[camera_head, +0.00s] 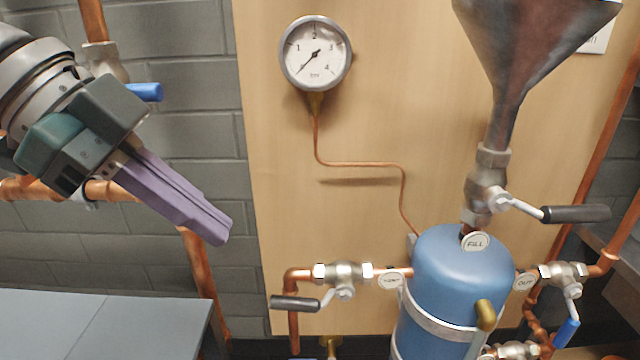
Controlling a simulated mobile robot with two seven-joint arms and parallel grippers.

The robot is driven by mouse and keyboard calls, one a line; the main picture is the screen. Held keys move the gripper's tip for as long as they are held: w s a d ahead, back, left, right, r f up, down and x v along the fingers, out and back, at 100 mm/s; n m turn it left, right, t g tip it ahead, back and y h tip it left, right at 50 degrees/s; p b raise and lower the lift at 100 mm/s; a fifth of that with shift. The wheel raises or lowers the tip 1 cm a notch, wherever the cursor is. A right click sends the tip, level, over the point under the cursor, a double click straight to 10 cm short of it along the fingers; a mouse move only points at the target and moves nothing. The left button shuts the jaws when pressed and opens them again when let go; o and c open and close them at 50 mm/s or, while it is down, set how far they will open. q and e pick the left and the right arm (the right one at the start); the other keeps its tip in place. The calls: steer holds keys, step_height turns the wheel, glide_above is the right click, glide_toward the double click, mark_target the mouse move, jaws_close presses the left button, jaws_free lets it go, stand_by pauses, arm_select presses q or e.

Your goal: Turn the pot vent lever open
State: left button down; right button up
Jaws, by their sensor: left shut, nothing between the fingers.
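The blue pot (447,282) stands at lower right, held by a pale metal band. On its left side a copper pipe carries a metal valve (345,273) beside a small round tag (391,281) that seems to read VENT. The valve's vent lever (295,303) has a dark grip and points left, roughly alongside the pipe. My left gripper (218,230) comes in from the left with its purple fingers shut and empty. It is up and to the left of the lever, apart from it. My right gripper is not in view.
A funnel (530,50) sits above the pot over a fill valve with a dark lever (575,213). A blue-handled valve (567,331) is at right. A pressure gauge (315,53) hangs on the wooden board. A grey tabletop (100,325) lies at lower left.

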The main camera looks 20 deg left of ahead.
arm_select(q)
steer(key=r, duration=0.2)
glide_above(301, 303)
steer(key=s+a, duration=0.2)
step_height(301, 303, down, 8)
steer(key=f, duration=0.1)
steer(key=f+b, duration=0.1)
steer(key=f, duration=0.1)
steer(key=shift+w+f, duration=0.3)
steer(key=shift+w, duration=0.05)
steer(key=shift+a+f, duration=0.1)
steer(key=shift+f, duration=0.3)
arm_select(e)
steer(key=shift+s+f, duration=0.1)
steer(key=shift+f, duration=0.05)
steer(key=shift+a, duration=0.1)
